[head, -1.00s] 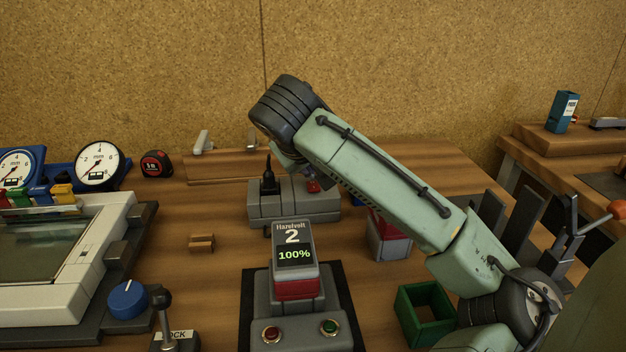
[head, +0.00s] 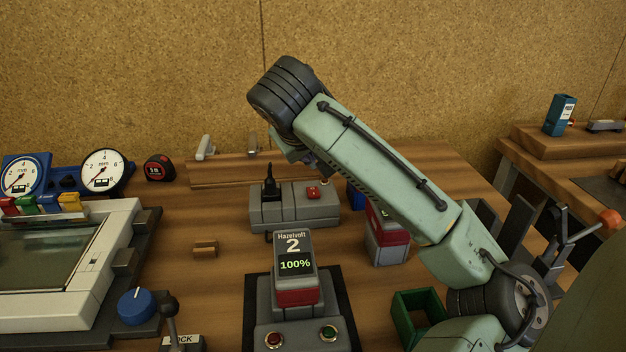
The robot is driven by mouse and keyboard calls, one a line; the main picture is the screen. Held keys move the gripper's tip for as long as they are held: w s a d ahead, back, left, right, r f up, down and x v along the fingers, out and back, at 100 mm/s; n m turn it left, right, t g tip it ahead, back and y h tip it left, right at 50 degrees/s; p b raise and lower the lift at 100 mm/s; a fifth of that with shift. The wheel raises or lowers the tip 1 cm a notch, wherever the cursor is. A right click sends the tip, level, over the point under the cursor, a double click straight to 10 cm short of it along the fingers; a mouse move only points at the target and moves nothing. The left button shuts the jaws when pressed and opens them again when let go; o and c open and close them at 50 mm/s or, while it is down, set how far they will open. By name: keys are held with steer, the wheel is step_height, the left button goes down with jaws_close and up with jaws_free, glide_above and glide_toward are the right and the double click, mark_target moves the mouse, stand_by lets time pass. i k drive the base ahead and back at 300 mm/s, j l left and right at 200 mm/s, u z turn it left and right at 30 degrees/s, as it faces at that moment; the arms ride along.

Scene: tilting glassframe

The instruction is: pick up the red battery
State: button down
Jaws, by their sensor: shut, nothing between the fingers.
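A grey block with a red band (head: 297,290), labelled Hazelvolt 2 and showing 100%, sits upright in a grey dock with a red and a green button. A second red-and-grey block (head: 388,238) stands on the bench to its right, its top partly hidden by my arm. I cannot tell from the pictures which of the two is the red battery. My arm reaches up and left from the lower right and bends at a dark joint above the bench. My gripper is hidden behind the arm, apart from a small dark part that I cannot make out.
A green open bin (head: 418,312) is at right, below my arm. A framed glass panel (head: 45,258) and dial gauges (head: 102,170) are at left.

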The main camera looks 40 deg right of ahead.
mark_target(296, 280)
steer(key=k+j, duration=0.2)
steer(key=j, duration=0.15)
steer(key=k+j, duration=0.25)
steer(key=j, duration=0.15)
steer(key=k+j, duration=0.2)
steer(key=j, duration=0.15)
